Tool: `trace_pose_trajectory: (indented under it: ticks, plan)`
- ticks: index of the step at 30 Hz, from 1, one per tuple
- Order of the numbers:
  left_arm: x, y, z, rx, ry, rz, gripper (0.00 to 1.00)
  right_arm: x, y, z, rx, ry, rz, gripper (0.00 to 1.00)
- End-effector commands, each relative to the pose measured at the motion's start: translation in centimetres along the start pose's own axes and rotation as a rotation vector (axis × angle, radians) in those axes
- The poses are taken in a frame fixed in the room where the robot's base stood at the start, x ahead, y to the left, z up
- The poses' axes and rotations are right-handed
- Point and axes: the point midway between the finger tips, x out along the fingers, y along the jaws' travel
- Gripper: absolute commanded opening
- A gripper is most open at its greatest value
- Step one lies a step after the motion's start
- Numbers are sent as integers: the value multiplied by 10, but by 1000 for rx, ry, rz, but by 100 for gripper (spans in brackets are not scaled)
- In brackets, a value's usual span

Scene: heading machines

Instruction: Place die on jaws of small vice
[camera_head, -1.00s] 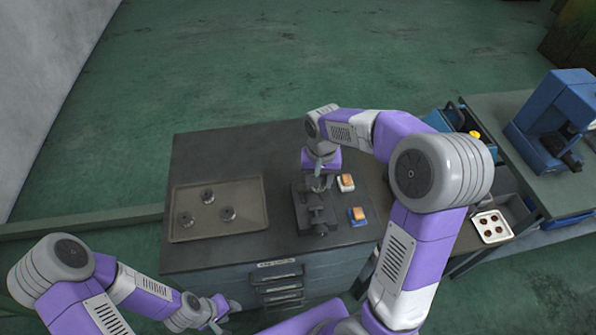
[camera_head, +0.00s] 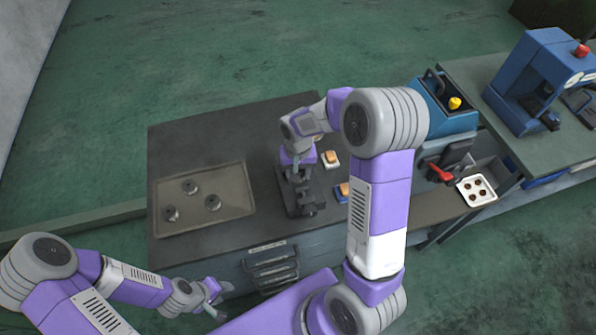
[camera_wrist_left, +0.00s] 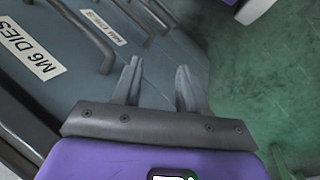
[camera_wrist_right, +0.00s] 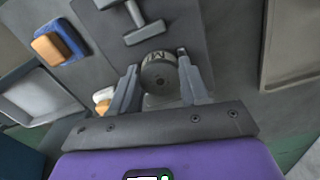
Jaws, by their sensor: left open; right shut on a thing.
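My right gripper (camera_head: 298,170) is over the small dark vice (camera_head: 300,198) on the workbench. In the right wrist view it is shut on a round grey die (camera_wrist_right: 160,78) with lettering on its side. In that view the vice's T-shaped handle (camera_wrist_right: 143,28) lies just beyond the die. I cannot tell whether the die touches the jaws; the gripper hides it in the head view. My left gripper (camera_head: 214,292) is open and empty in front of the drawers; its fingers also show in the left wrist view (camera_wrist_left: 158,85).
A tray (camera_head: 249,190) with three round dies sits on the bench's left. Two small blocks with orange-brown tops (camera_head: 330,157) stand right of the vice. Drawers (camera_head: 272,265) are at the front. A white tray (camera_head: 466,183) and blue machines (camera_head: 448,110) are at right.

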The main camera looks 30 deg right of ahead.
Motion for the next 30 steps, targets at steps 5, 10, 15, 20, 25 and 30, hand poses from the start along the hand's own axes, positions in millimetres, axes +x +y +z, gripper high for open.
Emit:
trace_pose_trajectory:
  ticks: [5,10,15,20,25,30]
  plan:
    - [0,0,0,0,0,0,43,-1,0,-1,0,3,-1,0]
    - [4,-1,0,0,0,0,43,4,0,-1,0,2,-1,0]
    - [2,-1,0,0,0,0,43,2,0,0,0,1,0,71]
    - [2,-1,0,0,0,0,43,2,0,0,0,1,0,71]
    - [0,0,0,0,0,0,43,0,0,0,0,1,0,71]
    - [-3,1,0,0,0,0,43,-22,-1,-1,-1,5,-2,71]
